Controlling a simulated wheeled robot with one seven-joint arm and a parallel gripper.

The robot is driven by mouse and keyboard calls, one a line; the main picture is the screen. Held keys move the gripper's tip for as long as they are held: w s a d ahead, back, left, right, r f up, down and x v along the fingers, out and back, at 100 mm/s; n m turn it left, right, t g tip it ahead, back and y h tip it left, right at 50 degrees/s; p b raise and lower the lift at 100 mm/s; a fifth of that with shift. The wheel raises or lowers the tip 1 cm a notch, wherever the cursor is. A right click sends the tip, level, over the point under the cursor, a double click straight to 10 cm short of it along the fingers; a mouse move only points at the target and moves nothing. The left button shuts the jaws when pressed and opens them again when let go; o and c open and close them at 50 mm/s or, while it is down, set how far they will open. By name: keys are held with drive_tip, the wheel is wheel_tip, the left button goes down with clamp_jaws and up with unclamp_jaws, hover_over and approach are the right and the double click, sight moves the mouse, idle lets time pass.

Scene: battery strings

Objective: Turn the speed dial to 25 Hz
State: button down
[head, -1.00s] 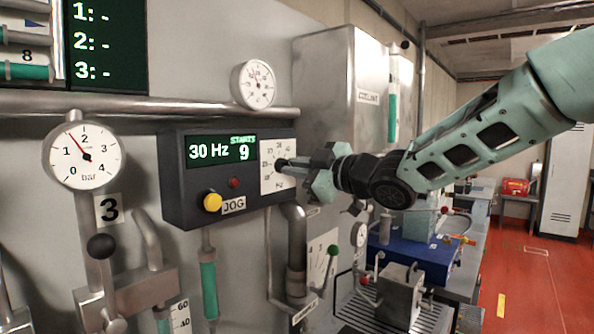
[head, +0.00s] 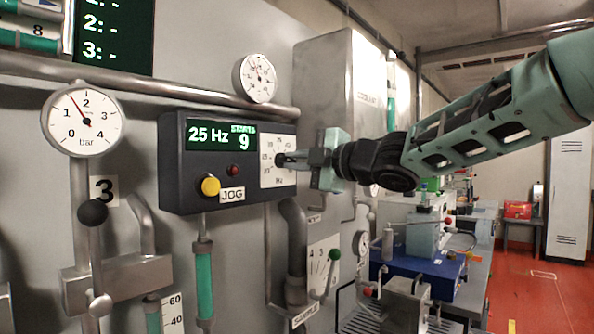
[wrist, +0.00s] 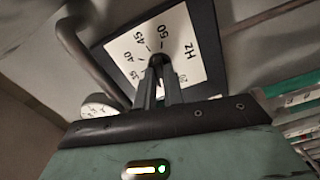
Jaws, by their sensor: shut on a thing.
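The speed dial's white scale plate (head: 276,146) is on the right end of a dark control box (head: 180,175). The green display (head: 221,135) reads 25 Hz and STARTS 9. My gripper (head: 287,160) is at the dial, its fingers shut on the black knob. In the wrist view the knob (wrist: 157,60) sits between the fingertips in front of the scale plate (wrist: 185,40), which shows numbers such as 40, 45 and 50 and the letters Hz. The fingers hide part of the knob and scale.
A yellow button (head: 210,186) labelled JOG and a red lamp (head: 233,170) are left of the dial. A round gauge (head: 258,78) is above it, and a bar gauge (head: 83,121) at left. A thick pipe (head: 294,240) runs below the dial.

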drive_tip(key=shift+f, duration=0.1)
idle(0.5)
drive_tip(key=c, duration=1.5)
unclamp_jaws()
drive_tip(key=shift+d, duration=0.1)
drive_tip(key=b+v, duration=0.4)
drive_tip(key=v, duration=1.3)
drive_tip(key=shift+s+f, duration=0.1)
